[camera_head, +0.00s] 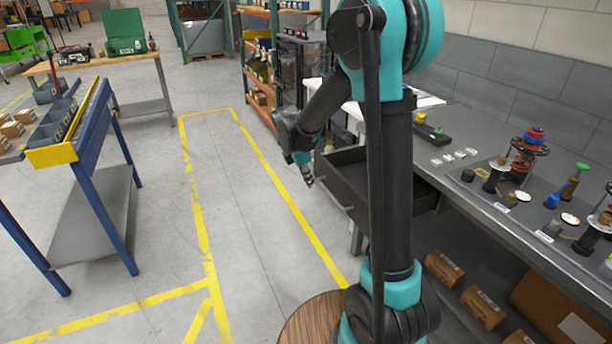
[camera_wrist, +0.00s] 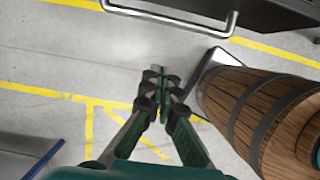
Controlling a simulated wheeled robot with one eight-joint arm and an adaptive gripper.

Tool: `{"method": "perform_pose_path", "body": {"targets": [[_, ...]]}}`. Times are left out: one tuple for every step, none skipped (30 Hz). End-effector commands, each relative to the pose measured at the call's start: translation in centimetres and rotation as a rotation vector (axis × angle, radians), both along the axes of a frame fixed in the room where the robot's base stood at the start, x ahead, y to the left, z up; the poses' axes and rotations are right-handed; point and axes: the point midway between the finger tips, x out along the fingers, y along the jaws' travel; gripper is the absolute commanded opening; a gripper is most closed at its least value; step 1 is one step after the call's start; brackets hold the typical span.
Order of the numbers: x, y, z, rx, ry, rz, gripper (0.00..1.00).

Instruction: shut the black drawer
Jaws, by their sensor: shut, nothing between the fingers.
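The black drawer (camera_head: 345,187) stands pulled out from under the grey workbench (camera_head: 475,200) in the head view. Its open top shows, and my arm hides part of it. My gripper (camera_head: 308,183) is just left of the drawer's front, pointing down, apart from it as far as I can tell. In the wrist view the drawer's dark front edge (camera_wrist: 245,10) and its silver bar handle (camera_wrist: 170,18) are at the top. My gripper (camera_wrist: 155,72) shows below the handle over the floor, fingers together and empty.
The workbench top holds several small parts and coil-spring assemblies (camera_head: 525,150). Cardboard boxes (camera_head: 445,268) lie on the shelf below. A wooden barrel-like body (camera_wrist: 260,115) is at the right in the wrist view. The yellow-lined floor (camera_head: 235,190) left of the drawer is clear.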

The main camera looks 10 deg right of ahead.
Motion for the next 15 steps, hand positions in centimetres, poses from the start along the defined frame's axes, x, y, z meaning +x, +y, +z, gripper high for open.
{"method": "perform_pose_path", "body": {"targets": [[0.1, -0.3, -1.0, 0.0, -0.001, -0.002, 0.0], [0.2, -0.5, -1.6, 0.0, -0.001, -0.003, 0.0], [0.2, -0.7, -2.4, 0.0, 0.0, -0.003, 0.0], [0.3, -0.9, -2.9, 0.0, 0.0, -0.003, 0.0], [0.4, -1.0, -3.5, 0.0, 0.0, -0.002, 0.0], [0.4, -1.2, -4.2, 0.0, -0.001, -0.002, 0.0], [0.4, -1.4, -4.7, 0.0, 0.0, -0.002, 0.0], [0.6, -1.8, -4.9, 0.0, 0.0, -0.003, 0.0], [0.8, -2.5, -4.9, 0.0, 0.0, -0.006, 0.0], [0.9, -2.9, -5.0, 0.0, 0.0, -0.005, 0.0], [1.0, -3.3, -5.1, 0.0, 0.0, -0.005, 0.0], [1.1, -3.8, -5.1, 0.0, 0.0, -0.005, 0.0], [1.2, -4.0, -5.2, 0.0, 0.0, -0.005, 0.0], [1.3, -4.3, -5.3, 0.0, 0.0, -0.004, 0.0], [1.4, -4.5, -5.3, 0.0, -0.001, -0.003, 0.0]]}}
